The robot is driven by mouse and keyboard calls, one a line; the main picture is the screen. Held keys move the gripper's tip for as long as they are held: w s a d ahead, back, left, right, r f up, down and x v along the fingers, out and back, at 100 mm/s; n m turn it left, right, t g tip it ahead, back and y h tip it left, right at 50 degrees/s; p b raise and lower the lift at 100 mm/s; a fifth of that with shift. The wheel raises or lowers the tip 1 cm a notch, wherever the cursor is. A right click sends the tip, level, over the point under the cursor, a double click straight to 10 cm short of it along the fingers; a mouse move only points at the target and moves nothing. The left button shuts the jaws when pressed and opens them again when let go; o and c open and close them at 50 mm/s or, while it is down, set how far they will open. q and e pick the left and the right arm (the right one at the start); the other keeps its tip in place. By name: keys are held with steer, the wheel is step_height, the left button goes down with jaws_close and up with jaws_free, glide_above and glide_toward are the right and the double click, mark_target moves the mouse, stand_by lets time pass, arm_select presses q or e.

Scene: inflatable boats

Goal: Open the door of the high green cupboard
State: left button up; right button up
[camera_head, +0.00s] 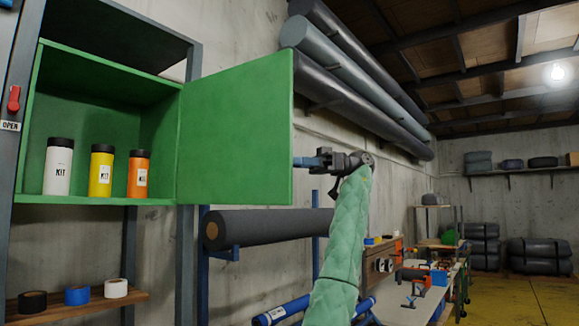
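The high green cupboard (30,130) stands at the left with its inside showing. Its green door (235,125) is swung wide out to the right, its inner face towards me. Whether the gripper is open or shut is unclear. My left gripper is not in view.
White (57,167), yellow (101,170) and orange (138,174) canisters stand inside the cupboard. Tape rolls (77,295) lie on a shelf below. Long rolls (345,70) hang on the wall above the door; a dark roll (265,227) lies below. A workbench (405,310) stands right.

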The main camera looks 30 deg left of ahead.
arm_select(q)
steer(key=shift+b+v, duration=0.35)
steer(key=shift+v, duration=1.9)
arm_select(e)
steer(key=shift+w+a+r, duration=0.15)
steer(key=shift+w+r, duration=0.05)
steer(key=shift+r, duration=0.7)
steer(key=shift+w+a+r, duration=0.1)
steer(key=shift+w+r, duration=0.05)
steer(key=shift+r, duration=0.7)
